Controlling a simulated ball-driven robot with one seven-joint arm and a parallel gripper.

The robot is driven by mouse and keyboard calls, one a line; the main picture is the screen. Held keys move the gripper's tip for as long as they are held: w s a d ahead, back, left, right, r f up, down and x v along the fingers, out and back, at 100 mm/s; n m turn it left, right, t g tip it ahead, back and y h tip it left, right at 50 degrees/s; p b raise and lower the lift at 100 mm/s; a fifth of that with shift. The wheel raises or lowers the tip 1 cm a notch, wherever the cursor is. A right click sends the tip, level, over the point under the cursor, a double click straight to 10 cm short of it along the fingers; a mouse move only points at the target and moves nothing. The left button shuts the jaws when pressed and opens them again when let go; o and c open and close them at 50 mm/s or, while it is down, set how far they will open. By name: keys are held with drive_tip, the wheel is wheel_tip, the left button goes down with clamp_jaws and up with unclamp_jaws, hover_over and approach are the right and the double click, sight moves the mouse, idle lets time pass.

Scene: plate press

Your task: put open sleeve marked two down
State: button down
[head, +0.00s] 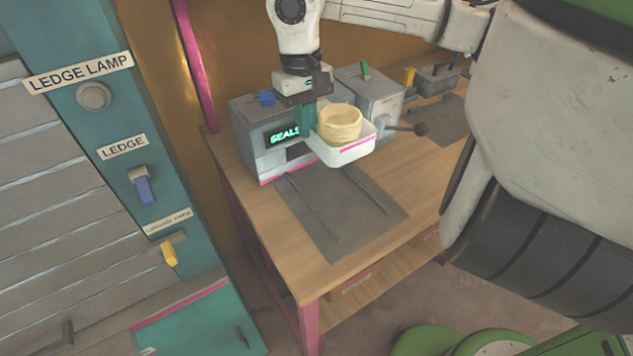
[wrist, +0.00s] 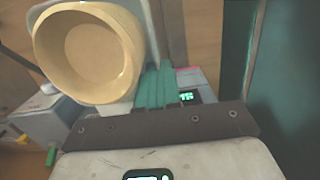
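No mark two can be read on the sleeve. My gripper (head: 308,130) has its teal fingers at the sleeve's left wall and appears shut on it. In the wrist view the teal fingers (wrist: 155,88) are close together beside the cup (wrist: 88,52). The cup hides most of the sleeve there.
A grey press (head: 257,140) with a lit green display stands behind; a black-knobbed lever (head: 408,129) sticks out at its right. A dark mat (head: 325,215) with two thin rails lies clear on the wooden bench (head: 285,245). A teal panel (head: 105,125) with switches stands left.

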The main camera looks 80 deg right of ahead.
sight(304, 141)
wheel_tip(304, 141, down, 15)
drive_tip(key=shift+r+p, duration=0.1)
drive_tip(key=shift+p, duration=0.7)
drive_tip(key=shift+f, duration=0.25)
drive_tip(key=c, duration=1.8)
unclamp_jaws()
drive_tip(key=shift+f+b, duration=0.15)
drive_tip(key=shift+b, duration=0.15)
drive_tip(key=o, duration=0.5)
drive_tip(key=shift+c, duration=0.2)
drive_tip(key=r, duration=0.8)
drive_tip(key=r+b, duration=0.1)
drive_tip(key=r, duration=0.3)
drive_tip(key=shift+w+d+r, duration=0.15)
drive_tip(key=shift+w+d, duration=0.2)
drive_tip(key=shift+d, duration=0.05)
